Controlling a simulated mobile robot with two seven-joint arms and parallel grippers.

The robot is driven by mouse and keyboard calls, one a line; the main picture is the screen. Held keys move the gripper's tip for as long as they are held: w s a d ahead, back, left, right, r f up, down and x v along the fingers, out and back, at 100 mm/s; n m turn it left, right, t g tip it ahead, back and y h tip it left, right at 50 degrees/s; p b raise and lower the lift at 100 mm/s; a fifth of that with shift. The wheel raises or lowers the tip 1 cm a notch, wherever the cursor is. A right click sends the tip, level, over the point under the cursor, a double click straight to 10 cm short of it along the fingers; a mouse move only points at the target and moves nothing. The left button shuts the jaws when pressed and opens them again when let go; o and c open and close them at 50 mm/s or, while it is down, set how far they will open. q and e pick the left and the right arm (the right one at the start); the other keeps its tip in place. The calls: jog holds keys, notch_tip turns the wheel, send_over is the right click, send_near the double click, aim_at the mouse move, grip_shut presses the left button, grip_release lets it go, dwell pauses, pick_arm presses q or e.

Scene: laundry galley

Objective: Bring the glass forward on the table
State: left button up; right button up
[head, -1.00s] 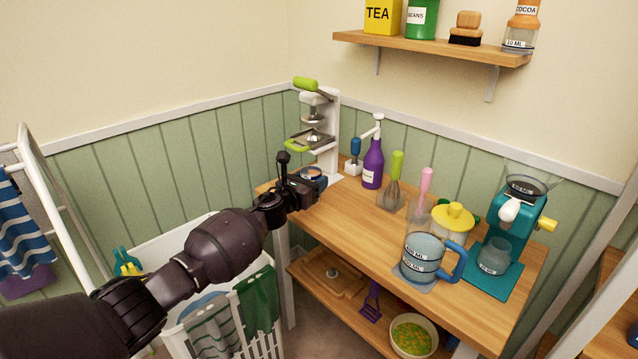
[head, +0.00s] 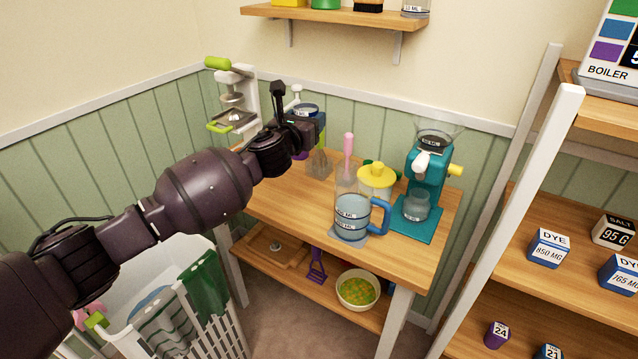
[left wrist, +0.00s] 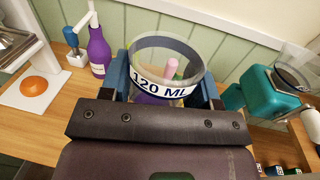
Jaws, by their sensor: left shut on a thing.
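The clear glass (left wrist: 165,62), with a white "120 ML" band, is between the blue fingertips of my left gripper (left wrist: 163,88) in the left wrist view. The gripper is shut on it. In the head view the glass (head: 306,110) shows at the end of my left arm, partly hidden by my left gripper (head: 303,128). It appears upright and raised above the back left part of the wooden table (head: 275,200). My right gripper is not in view.
A blue-handled measuring jug (head: 350,216), a yellow-lidded jar (head: 376,180) and a teal grinder (head: 425,175) stand on the table's right part. A white-and-green press (head: 236,95) stands at the back left. The front left tabletop is clear. A laundry basket (head: 190,320) stands below.

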pick_arm(q)
jog(key=shift+w+a+f+y, duration=0.1)
jog(key=shift+a+y, duration=0.15)
jog(key=shift+y, duration=0.05)
jog(key=shift+n, duration=0.3)
notch_tip(320, 180, down, 20)
jog(key=b, duration=0.7)
jog(key=shift+a+f+b, duration=0.15)
jog(key=shift+f+b, duration=0.05)
jog(key=shift+b, duration=0.15)
jog(key=shift+w, duration=0.1)
jog(key=shift+c, duration=0.3)
jog(key=shift+r, duration=0.25)
jog(key=shift+f, duration=0.2)
jog(key=o, duration=1.1)
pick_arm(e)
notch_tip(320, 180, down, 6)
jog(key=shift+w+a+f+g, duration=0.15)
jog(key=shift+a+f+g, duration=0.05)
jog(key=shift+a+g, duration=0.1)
